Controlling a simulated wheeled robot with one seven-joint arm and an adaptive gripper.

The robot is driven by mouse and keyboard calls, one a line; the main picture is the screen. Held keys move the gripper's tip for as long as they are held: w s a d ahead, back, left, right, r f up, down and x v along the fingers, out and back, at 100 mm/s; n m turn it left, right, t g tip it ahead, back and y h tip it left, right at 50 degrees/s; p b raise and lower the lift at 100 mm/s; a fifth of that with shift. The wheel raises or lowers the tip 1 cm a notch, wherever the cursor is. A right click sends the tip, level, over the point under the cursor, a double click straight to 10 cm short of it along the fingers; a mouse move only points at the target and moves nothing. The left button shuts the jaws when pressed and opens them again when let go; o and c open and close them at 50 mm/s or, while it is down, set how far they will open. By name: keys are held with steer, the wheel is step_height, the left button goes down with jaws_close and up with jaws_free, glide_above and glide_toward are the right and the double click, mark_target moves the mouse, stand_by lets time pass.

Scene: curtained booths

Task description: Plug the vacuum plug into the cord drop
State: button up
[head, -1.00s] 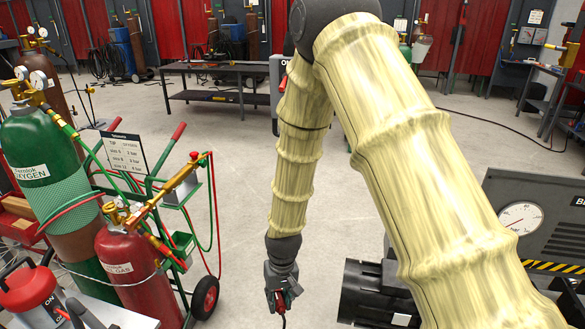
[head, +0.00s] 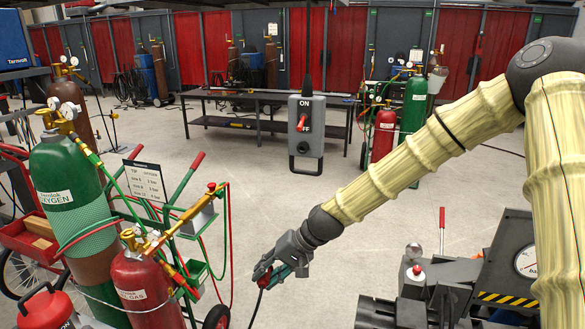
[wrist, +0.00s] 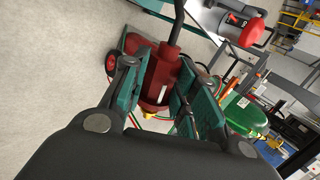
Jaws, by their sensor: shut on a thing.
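The vacuum plug (head: 261,271) is a small red body with a black cord hanging from it. My gripper (head: 272,269), with teal finger pads, is shut on it in the air, left of and below the cord drop in the head view. In the wrist view the dark red plug (wrist: 168,66) sits between the pads, its cord running to the top edge. The cord drop (head: 306,148) is a grey box with a red ON/OFF lever, hanging from a black cable. It is well apart from the plug. No opening for the plug is clear on it.
A red gas cylinder (head: 140,285) and green oxygen cylinder (head: 75,170) stand on a cart at left. A red-topped machine (head: 45,306) is at lower left. Grey machinery (head: 515,270) is at lower right. A dark bench (head: 235,124) stands behind the cord drop. Floor between is open.

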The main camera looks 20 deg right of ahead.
steer(key=w+d+r+m+t+y+p, duration=0.1)
steer(key=d+r+t, duration=0.1)
steer(key=r, duration=0.7)
steer(key=w+d+r+m+t+y+p, duration=0.1)
steer(key=w+d+r+t+y, duration=0.1)
steer(key=r, duration=0.6)
steer(key=w+d+r+m+t+y+p, duration=0.1)
steer(key=d+r, duration=0.3)
steer(key=r, duration=0.5)
steer(key=shift+w+d+r+t+y, duration=0.2)
steer(key=shift+w+r+t+y, duration=0.2)
steer(key=shift+w, duration=0.1)
steer(key=shift+f, duration=0.1)
steer(key=shift+w+d+b, duration=0.25)
steer(key=shift+w+d, duration=0.55)
steer(key=shift+w, duration=0.35)
steer(key=shift+w+d+b, duration=0.25)
steer(key=shift+w+d, duration=0.55)
steer(key=shift+w, duration=0.35)
steer(key=shift+b, duration=0.5)
steer(key=shift+w+d+b, duration=0.15)
steer(key=shift+w+d, duration=0.25)
steer(key=shift+w, duration=0.2)
steer(key=shift+w+d+b, duration=0.15)
steer(key=shift+w+d, duration=0.25)
steer(key=shift+w, duration=0.2)
steer(key=o, duration=1.2)
